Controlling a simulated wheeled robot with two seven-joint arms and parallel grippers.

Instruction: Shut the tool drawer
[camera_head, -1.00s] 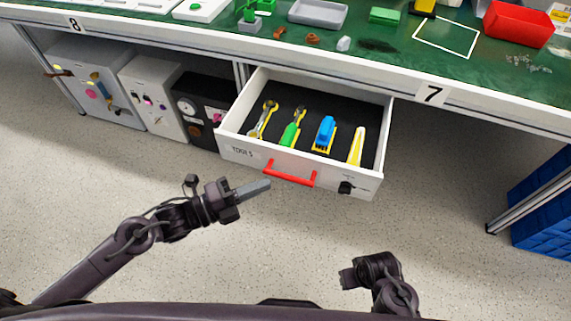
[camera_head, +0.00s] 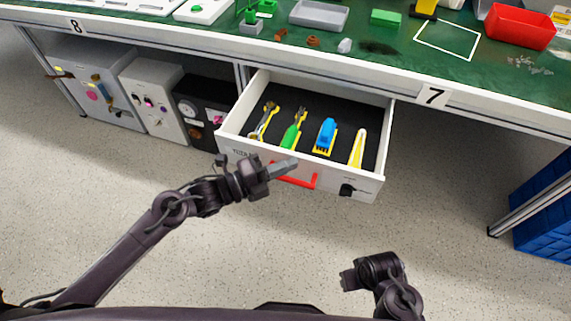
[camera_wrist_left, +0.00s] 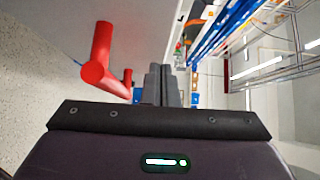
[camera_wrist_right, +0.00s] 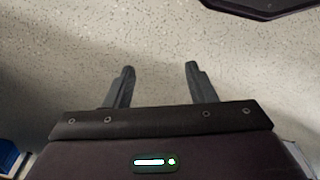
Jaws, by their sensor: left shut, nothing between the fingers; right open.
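The white tool drawer (camera_head: 345,188) hangs open below the workbench, with a black inside. A red bar handle (camera_head: 300,181) and a black rotary knob (camera_head: 347,190) are on its front. The handle also shows in the left wrist view (camera_wrist_left: 104,58), left of the fingers. My left gripper (camera_head: 290,164) is shut and empty at the drawer front, covering part of the handle in the head view; I cannot tell whether it touches. My right gripper (camera_wrist_right: 157,82) is open and empty above the floor; its arm shows at the lower right of the head view.
Inside the drawer lie a wrench (camera_head: 264,121), a green tool (camera_head: 293,131), a blue tool (camera_head: 325,134) and a yellow tool (camera_head: 358,148). Grey and black boxes (camera_head: 150,98) stand under the bench at left. Blue bins (camera_head: 545,205) are at right. The floor before the drawer is clear.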

